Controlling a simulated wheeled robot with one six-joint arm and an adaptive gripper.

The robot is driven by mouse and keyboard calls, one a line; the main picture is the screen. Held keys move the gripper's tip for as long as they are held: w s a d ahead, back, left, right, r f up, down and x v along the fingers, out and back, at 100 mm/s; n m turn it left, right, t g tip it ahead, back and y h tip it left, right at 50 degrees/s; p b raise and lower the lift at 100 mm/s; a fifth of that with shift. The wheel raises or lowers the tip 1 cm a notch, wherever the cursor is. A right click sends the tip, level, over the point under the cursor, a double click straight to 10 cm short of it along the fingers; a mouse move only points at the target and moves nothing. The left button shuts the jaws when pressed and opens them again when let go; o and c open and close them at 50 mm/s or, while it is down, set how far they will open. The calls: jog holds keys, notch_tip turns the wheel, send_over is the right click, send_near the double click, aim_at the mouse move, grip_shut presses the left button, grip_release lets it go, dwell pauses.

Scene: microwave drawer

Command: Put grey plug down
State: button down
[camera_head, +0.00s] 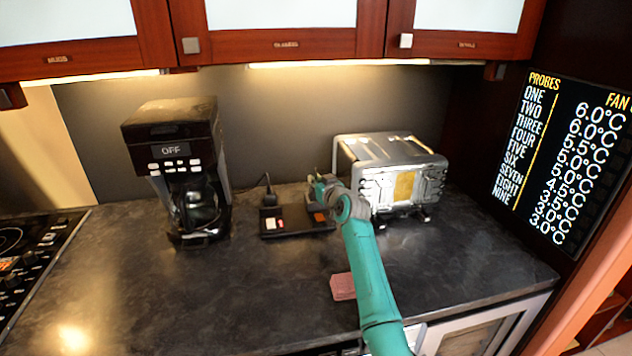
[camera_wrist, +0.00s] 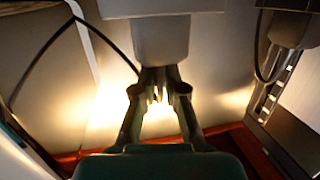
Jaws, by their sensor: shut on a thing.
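In the wrist view the fingers of my gripper (camera_wrist: 157,92) close together at the base of a light grey block-like body, the grey plug (camera_wrist: 160,38). It is wider at the top edge of the picture, where it is cut off. In the head view my gripper (camera_head: 322,190) is low over the right end of a black power strip (camera_head: 297,222); the arm hides the plug there. I cannot tell whether the plug touches the strip or counter. A black plug (camera_head: 268,196) with a cable stands at the strip's left end.
A coffee maker (camera_head: 172,130) stands at left, and a metal toaster (camera_head: 390,150) is close to the right of my gripper. A pink sponge (camera_head: 343,287) lies beside my arm. The dark counter (camera_head: 200,300) is clear at front left. Wall cabinets (camera_head: 280,45) hang above.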

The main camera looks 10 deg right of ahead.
jog(key=c, duration=1.2)
grip_release()
jog(key=shift+f, duration=0.1)
jog(key=shift+f, duration=0.1)
jog(key=v, duration=1)
jog(key=shift+d+f, duration=0.15)
jog(key=shift+f, duration=0.15)
jog(key=shift+o, duration=0.4)
jog(key=shift+s+r, duration=0.15)
jog(key=shift+s, duration=0.15)
jog(key=shift+r+x, duration=0.15)
jog(key=shift+x, duration=2.5)
jog(key=shift+r+x, duration=0.1)
jog(key=shift+x, duration=2.6)
